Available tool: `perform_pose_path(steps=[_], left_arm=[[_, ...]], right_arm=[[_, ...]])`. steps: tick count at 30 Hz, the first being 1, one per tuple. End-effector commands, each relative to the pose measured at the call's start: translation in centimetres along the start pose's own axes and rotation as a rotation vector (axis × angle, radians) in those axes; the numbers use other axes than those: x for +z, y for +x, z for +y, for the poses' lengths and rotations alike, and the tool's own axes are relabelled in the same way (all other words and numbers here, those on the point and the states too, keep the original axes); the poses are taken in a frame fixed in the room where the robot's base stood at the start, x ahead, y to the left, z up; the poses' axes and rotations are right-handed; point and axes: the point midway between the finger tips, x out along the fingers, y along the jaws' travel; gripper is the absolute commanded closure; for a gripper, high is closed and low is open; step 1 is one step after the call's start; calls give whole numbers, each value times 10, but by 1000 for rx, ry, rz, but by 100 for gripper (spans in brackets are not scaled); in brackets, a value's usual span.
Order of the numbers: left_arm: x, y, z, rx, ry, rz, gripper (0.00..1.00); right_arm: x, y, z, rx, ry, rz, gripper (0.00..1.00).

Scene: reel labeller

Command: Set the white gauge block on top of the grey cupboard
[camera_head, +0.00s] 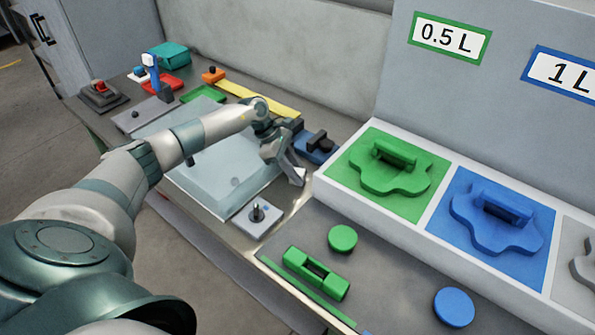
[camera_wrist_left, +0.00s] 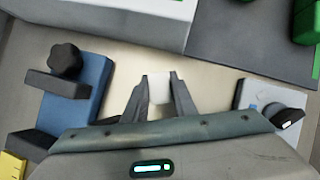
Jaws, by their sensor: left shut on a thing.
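The white gauge block (camera_wrist_left: 158,88) is between the fingertips of my left gripper (camera_wrist_left: 159,90), which is shut on it, in the left wrist view. In the head view my left gripper (camera_head: 290,168) hangs over the bench, between the clear plate and the white-edged panel; a small pale part of the block (camera_head: 299,178) shows at its tips. The grey cupboard (camera_head: 105,35), with a dark handle on its front, stands at the far upper left, well away from the gripper. Its top is cut off by the picture edge. My right gripper is not in view.
A blue clamp with a black knob (camera_head: 316,146) is close behind the gripper, and a plate with a dark post (camera_head: 257,215) lies in front. Green and blue panels (camera_head: 430,165) stand right. Coloured parts, including a teal box (camera_head: 170,55), crowd the bench's far end.

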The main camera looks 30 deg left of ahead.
Motion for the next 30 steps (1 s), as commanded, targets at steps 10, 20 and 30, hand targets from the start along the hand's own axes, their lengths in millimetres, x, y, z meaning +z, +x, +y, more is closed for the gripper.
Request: perform_pose_path(steps=[10, 20, 30], left_arm=[[-1, 2, 0, 0, 0, 0, 68], [-1, 1, 0, 0, 0, 0, 68], [-2, -20, 1, 3, 0, 0, 68]], right_arm=[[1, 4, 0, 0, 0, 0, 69], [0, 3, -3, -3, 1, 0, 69], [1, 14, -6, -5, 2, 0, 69]])
